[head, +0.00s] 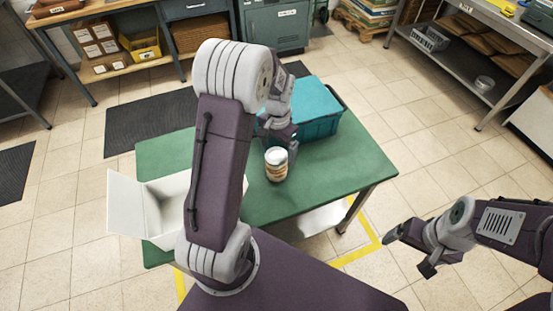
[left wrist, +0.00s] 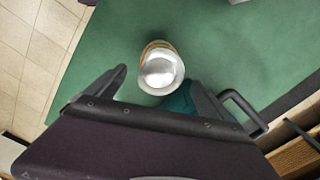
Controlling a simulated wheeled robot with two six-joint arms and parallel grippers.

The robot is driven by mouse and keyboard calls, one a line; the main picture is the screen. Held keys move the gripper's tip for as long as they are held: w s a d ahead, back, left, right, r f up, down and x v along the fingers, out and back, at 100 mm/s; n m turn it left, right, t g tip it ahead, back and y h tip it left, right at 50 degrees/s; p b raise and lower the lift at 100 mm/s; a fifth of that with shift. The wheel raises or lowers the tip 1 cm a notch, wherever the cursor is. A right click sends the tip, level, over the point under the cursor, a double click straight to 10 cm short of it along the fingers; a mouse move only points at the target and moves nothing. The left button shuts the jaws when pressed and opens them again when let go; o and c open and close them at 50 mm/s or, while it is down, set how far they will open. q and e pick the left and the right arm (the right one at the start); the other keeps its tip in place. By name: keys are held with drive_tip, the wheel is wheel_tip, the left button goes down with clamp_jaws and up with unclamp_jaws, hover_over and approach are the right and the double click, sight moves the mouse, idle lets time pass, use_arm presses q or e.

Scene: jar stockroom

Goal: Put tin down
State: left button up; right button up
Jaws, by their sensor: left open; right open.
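The tin (head: 276,164) has a pale lid and a cream and brown label. It stands upright on the green table (head: 330,180), in front of the teal crate. In the left wrist view, the silver lid of the tin (left wrist: 160,70) shows just beyond the fingertips. My left gripper (head: 283,146) is open beside the tin, its fingers spread and apart from it. The left fingers (left wrist: 160,88) also show in the left wrist view. My right gripper (head: 408,252) is open and empty, over the floor right of the table.
The teal crate (head: 318,118) stands at the back of the table, close behind the left gripper. A white open box (head: 126,203) is at the table's left, partly hidden by my left arm. The table's right and front right are clear.

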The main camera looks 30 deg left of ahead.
sight(278, 154)
use_arm(q)
drive_tip(key=f, duration=0.1)
drive_tip(key=s+f, duration=0.1)
drive_tip(key=shift+s+d+f, duration=0.1)
drive_tip(key=shift+d+f, duration=0.2)
drive_tip(key=shift+w+a+f, duration=0.15)
drive_tip(key=shift+w+f, duration=0.15)
drive_tip(key=shift+f, duration=0.15)
drive_tip(key=f, duration=0.2)
drive_tip(key=f+b, duration=0.1)
drive_tip(key=f, duration=0.2)
drive_tip(key=shift+s+a, duration=0.1)
drive_tip(key=shift+s, duration=0.1)
clamp_jaws()
